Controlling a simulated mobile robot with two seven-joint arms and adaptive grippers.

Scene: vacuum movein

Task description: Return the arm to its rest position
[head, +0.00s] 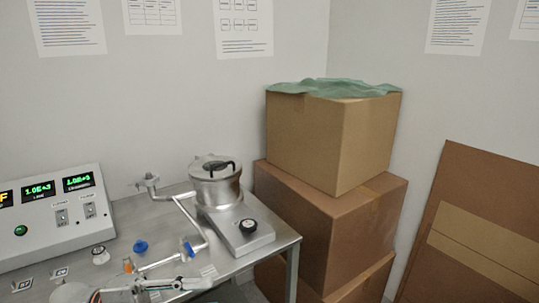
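My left gripper (188,283) shows at the bottom edge of the head view, with its arm coming in from the lower left. It is partly cut off, and its fingers point right over the front part of the metal table (265,243). I cannot tell if the fingers are open or shut, and I see nothing clearly held. My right gripper is not in view.
A steel chamber (215,182) with piping and a blue-handled valve (188,248) stands on the table. A control box (55,214) with green displays is at left. Stacked cardboard boxes (330,140) fill the corner. A flat brown panel (475,225) leans at right.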

